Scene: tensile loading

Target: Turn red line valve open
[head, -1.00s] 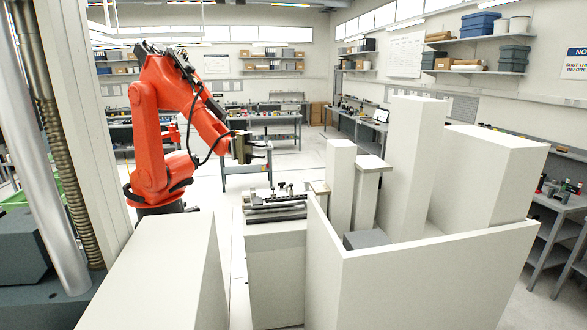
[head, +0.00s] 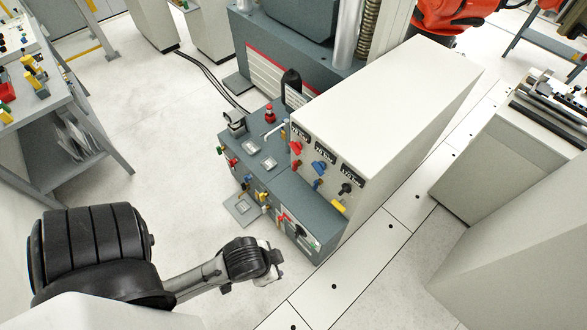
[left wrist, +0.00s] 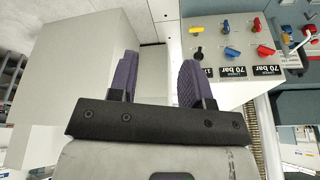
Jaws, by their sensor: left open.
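The red line valve handle (head: 296,148) sits on the front of a white and grey cabinet, under a label, left of a blue handle (head: 319,167) and a black one (head: 346,189).
A grey-blue console (head: 262,160) with small coloured fittings adjoins the panel's left side. A workbench (head: 70,120) stands at far left. A white block (head: 500,225) and a machine bed (head: 545,110) are at right. Pale floor is clear between bench and console.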

